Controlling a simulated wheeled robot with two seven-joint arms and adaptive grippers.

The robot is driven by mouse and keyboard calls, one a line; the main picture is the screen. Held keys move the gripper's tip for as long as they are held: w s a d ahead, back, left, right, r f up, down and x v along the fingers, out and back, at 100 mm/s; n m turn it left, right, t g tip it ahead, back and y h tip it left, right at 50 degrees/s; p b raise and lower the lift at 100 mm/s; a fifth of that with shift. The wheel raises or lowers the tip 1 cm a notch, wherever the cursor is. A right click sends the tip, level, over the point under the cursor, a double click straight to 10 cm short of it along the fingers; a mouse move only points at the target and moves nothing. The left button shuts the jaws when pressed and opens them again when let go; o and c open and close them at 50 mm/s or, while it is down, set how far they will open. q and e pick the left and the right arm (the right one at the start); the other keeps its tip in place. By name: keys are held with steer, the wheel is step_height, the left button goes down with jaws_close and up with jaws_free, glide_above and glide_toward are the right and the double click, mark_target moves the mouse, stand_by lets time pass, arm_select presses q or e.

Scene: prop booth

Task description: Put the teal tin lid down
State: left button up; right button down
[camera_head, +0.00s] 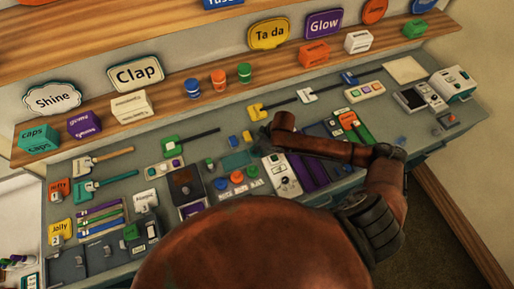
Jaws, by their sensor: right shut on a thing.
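My right arm comes in from the right and bends left over the workbench. Its gripper (266,142) is small and dark here, at the left end of the arm, and is shut on the teal tin lid. The grip and most of the lid are too small and covered to make out clearly. A flat teal piece (237,161) shows just left of the gripper; I cannot tell whether it is the lid or a surface below it. My left gripper is not in view.
The grey workbench (225,133) is crowded. Red, blue and green round pieces (237,176), a white switch box (280,172) and purple strips (308,170) lie near the gripper. Wooden shelves (165,93) with signs and cups run behind. A pale square pad (404,70) lies at the back right.

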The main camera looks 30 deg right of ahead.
steer(key=shift+f, duration=0.4)
steer(key=shift+f, duration=0.4)
steer(key=shift+f, duration=0.15)
steer(key=c, duration=2)
jaws_free()
steer(key=shift+o, duration=0.2)
steer(key=shift+r, duration=0.3)
steer(key=v, duration=1.2)
steer(key=shift+r, duration=0.3)
